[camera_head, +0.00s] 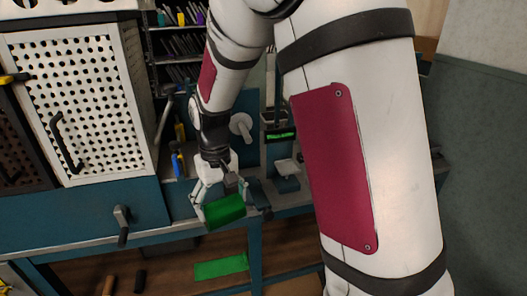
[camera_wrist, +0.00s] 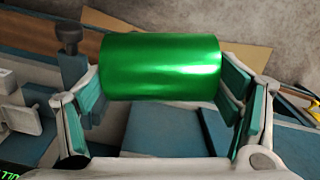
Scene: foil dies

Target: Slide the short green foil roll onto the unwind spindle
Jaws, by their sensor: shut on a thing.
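The short green foil roll (camera_head: 226,211) is in my gripper (camera_head: 220,203), held in front of the blue bench's edge in the head view. In the wrist view the roll (camera_wrist: 160,68) lies crosswise, with a finger at each end. My gripper (camera_wrist: 162,85) is shut on it by its two ends. A pale round hub (camera_head: 241,125) on the blue upright panel, behind and above the roll, looks like the unwind spindle. Its free end is hard to make out. The roll is apart from it.
A white perforated cabinet (camera_head: 82,100) stands at the left, with a dark clamp handle (camera_head: 123,222) below it. Shelves of tools (camera_head: 178,45) are behind my arm. A flat green piece (camera_head: 221,267) lies lower down. A small green display (camera_head: 281,135) is right of the hub.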

